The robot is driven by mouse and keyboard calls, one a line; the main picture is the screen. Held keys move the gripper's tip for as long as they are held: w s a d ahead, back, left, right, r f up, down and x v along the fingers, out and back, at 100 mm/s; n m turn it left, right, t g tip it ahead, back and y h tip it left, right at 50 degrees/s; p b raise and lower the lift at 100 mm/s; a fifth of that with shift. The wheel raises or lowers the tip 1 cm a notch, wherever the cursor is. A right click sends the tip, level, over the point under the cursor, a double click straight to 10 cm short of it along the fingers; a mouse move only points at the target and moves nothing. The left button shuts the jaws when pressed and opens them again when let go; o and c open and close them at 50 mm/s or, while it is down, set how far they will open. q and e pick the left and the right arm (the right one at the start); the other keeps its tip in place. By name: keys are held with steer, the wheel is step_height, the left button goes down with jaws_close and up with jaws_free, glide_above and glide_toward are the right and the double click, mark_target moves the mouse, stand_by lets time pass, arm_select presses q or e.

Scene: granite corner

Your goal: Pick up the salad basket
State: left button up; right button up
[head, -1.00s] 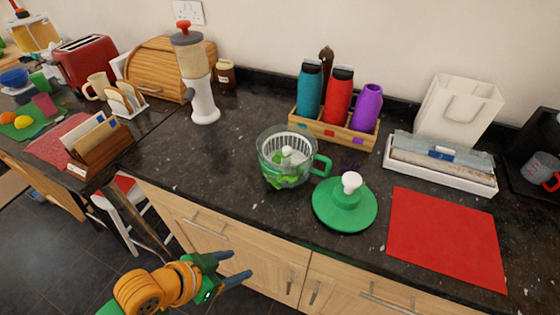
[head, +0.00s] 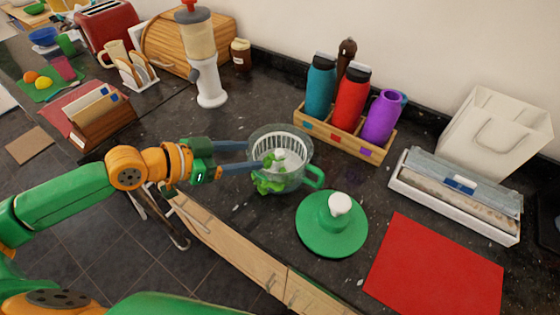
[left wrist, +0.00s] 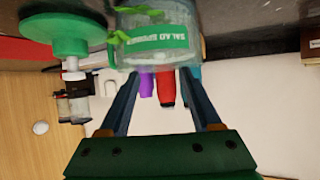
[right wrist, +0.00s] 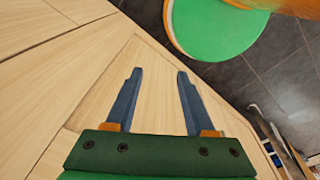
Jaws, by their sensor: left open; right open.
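The salad basket (head: 290,140) is a white slotted basket inside a clear bowl (head: 294,182) with a green handle; green leaves show in it. The bowl's green "SALAD SPINNER" label shows in the left wrist view (left wrist: 160,41). My left gripper (head: 253,156) is open, its fingertips at the bowl's left side; I cannot tell whether they touch it. In the left wrist view the bowl is just beyond the open fingers (left wrist: 160,74), with nothing between them. My right gripper (right wrist: 160,71) is open and empty, facing the pale wood cabinet front.
A green lid with a white knob (head: 330,225) lies right of the bowl. A wooden bottle rack (head: 349,143) stands behind. A white dispenser (head: 208,82) is at the back left, and a letter rack (head: 105,122) is near the left arm. A red mat (head: 436,270) is at the right.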

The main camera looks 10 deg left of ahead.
mark_target(278, 152)
arm_select(q)
steer(key=x, duration=0.2)
steer(key=p+x, duration=0.1)
steer(key=x, duration=0.2)
steer(key=shift+w+d+r, duration=0.15)
steer(key=shift+r, duration=0.05)
steer(key=shift+w+d+f, duration=0.15)
steer(key=shift+d, duration=0.15)
steer(key=p+x, duration=0.1)
steer(key=x, duration=0.2)
steer(key=shift+w+d+f, duration=0.1)
steer(key=shift+w+f, duration=0.05)
steer(key=shift+f, duration=0.1)
steer(key=shift+w+d+f, duration=0.2)
steer(key=shift+w+f, duration=0.05)
jaws_close()
stand_by(0.4)
